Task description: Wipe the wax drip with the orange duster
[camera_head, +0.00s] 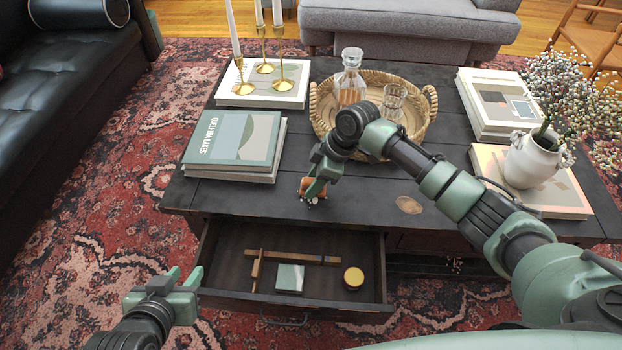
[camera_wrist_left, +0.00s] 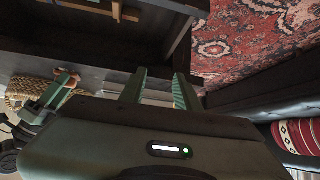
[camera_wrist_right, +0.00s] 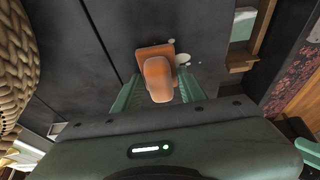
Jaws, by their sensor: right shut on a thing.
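The orange duster (camera_head: 305,185) is held low over the dark coffee table (camera_head: 350,215), near its front edge; it has an orange block and a rounded handle in the right wrist view (camera_wrist_right: 157,75). My right gripper (camera_head: 317,186) is shut on its handle. The white wax drip (camera_wrist_right: 183,58) shows as pale spots right beside the duster's block, partly hidden by it; I cannot tell whether the block touches the table. My left gripper (camera_head: 187,277) is open and empty, low at the left front of the open drawer.
The open drawer (camera_head: 225,245) holds a wooden piece, a pale square and a round yellow-lidded tin (camera_head: 353,278). Books (camera_head: 235,140), brass candlesticks, a wicker tray (camera_head: 432,105) with decanter and glass, and a white vase (camera_head: 533,160) stand on the table. A tan oval (camera_head: 409,205) lies right of the duster.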

